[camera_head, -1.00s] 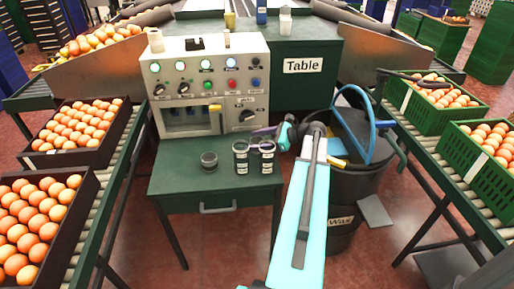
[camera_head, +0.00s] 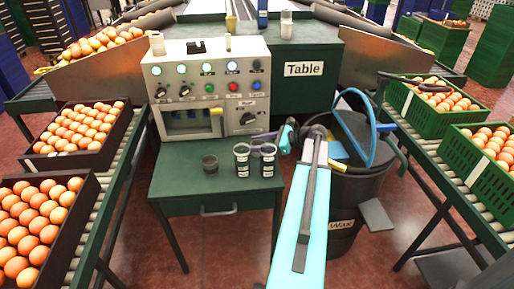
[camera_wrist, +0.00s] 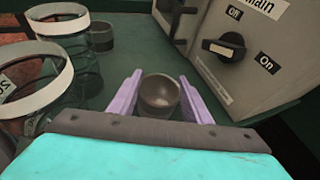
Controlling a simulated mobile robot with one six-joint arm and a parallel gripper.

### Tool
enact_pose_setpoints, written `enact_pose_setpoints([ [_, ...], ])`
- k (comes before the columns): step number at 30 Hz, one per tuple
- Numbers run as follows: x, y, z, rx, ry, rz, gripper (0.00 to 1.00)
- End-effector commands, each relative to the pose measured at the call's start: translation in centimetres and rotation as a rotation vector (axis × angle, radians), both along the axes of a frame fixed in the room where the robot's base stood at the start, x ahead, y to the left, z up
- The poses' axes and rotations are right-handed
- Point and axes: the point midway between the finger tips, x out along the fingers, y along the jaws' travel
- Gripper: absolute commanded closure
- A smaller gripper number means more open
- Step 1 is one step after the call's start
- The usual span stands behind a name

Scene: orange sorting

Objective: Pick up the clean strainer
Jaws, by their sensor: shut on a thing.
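My gripper (camera_wrist: 160,80) has two purple fingers in the wrist view, one on each side of a small grey round bowl-like strainer (camera_wrist: 160,94). The fingers are shut on it. In the head view my gripper (camera_head: 263,138) is above the right part of the small green table, and the strainer (camera_head: 256,148) shows as a grey rim behind two labelled jars. The left jar (camera_head: 242,163) and right jar (camera_head: 268,165) have pale rims. A small dark cup (camera_head: 209,164) stands left of them. I cannot read the jar labels or tell whether the strainer touches the table.
A control panel (camera_head: 207,72) with lights and knobs stands behind the small green table (camera_head: 190,187). A dark bin (camera_head: 342,205) marked "Wax" stands right of it. Crates of oranges (camera_head: 80,135) rest on side conveyors. The table's front left is clear.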

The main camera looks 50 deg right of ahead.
Motion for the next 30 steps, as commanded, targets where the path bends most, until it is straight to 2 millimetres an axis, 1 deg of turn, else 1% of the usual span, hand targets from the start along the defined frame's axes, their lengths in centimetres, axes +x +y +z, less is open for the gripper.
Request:
enact_pose_setpoints([
  [5,0.0,0.0,0.7,-0.001,0.000,0.000,0.79],
  [8,0.0,0.0,1.6,-0.001,-0.002,0.001,0.79],
  [21,0.0,0.0,7.9,-0.002,-0.001,0.000,0.79],
  [27,0.0,-0.1,9.7,-0.001,-0.001,-0.001,0.79],
  [30,0.0,-0.1,10.0,0.000,0.000,-0.001,0.79],
])
